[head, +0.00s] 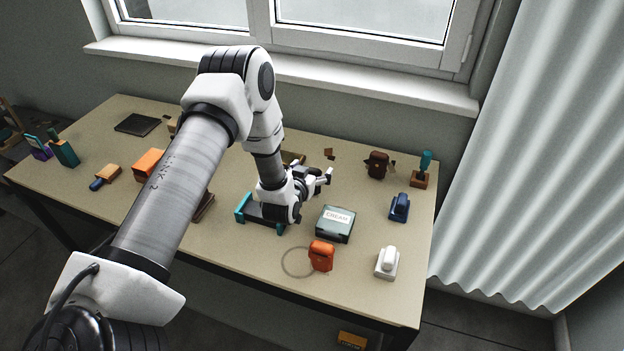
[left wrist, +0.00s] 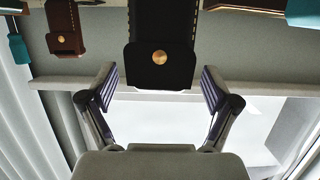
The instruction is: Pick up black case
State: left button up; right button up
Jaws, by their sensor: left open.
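The black case (left wrist: 160,48) shows large in the left wrist view, with a stitched edge and a round brass snap on its flap. My left gripper (left wrist: 158,78) is open. Its two fingers stand to the left and right of the case's lower end in the picture, with gaps on both sides; no contact shows. In the head view my left gripper (head: 322,178) is over the middle of the table, and I cannot make out the black case there, likely hidden by the gripper and arm. My right gripper is not in view.
A brown case (head: 378,164) stands to the right on the table (head: 290,310), near a teal-handled stamp (head: 425,165). A labelled box (head: 336,224), an orange case (head: 320,256), a blue object (head: 399,207) and a white object (head: 387,262) lie nearer. A teal-ended dark object (head: 262,214) sits beside my wrist.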

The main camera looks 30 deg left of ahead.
pick_arm(q)
jog(key=shift+s+r, duration=0.1)
jog(key=shift+s, duration=0.05)
jog(key=c, duration=1.3)
jog(key=shift+o, duration=0.2)
